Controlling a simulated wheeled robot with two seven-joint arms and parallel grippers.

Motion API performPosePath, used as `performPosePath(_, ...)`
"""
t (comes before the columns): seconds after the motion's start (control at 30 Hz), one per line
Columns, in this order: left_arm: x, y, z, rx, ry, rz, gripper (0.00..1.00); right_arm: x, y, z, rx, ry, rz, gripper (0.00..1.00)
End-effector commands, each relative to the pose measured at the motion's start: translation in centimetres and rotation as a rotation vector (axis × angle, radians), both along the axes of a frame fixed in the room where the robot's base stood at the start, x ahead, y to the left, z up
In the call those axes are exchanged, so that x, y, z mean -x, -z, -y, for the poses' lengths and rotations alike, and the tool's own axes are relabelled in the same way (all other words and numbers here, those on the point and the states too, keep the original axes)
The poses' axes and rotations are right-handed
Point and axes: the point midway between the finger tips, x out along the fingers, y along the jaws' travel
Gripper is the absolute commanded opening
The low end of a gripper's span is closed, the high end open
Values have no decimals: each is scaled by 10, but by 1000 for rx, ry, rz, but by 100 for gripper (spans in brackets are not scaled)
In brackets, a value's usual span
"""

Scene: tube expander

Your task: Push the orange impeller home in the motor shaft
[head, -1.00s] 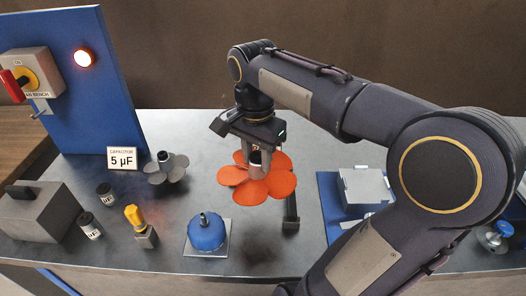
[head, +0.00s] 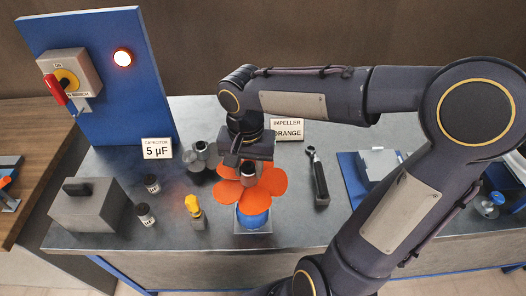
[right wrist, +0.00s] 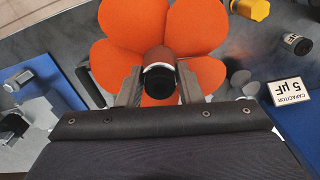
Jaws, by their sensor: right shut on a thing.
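The orange impeller (head: 268,181) has wide rounded petals around a brownish hub. My right gripper (head: 247,169) is shut on the hub from above; the right wrist view shows a finger on each side of it (right wrist: 159,84), with the orange petals (right wrist: 195,24) beyond. The impeller is over the blue motor (head: 252,220), which stands on a light square plate. The petals overlap the motor's top and hide its shaft. I cannot tell whether hub and shaft are engaged or how deep. My left gripper is not in view.
A yellow-topped part (head: 194,207) stands close left of the motor. A grey impeller (head: 197,158) is behind it. A black-handled tool (head: 319,178) lies to the right, near a blue mat (head: 350,172). A grey block (head: 88,206) and small capacitors (head: 145,215) are at left.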

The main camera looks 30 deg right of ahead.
Motion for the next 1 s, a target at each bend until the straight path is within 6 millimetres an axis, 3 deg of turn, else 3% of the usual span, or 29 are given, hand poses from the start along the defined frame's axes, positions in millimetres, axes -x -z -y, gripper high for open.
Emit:
performPosePath(0.43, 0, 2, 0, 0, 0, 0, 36, 0, 1, -1, 0, -9, 3, 3)
performPosePath(1.0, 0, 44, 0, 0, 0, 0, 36, 0, 48, 0, 0, -6, 1, 3)
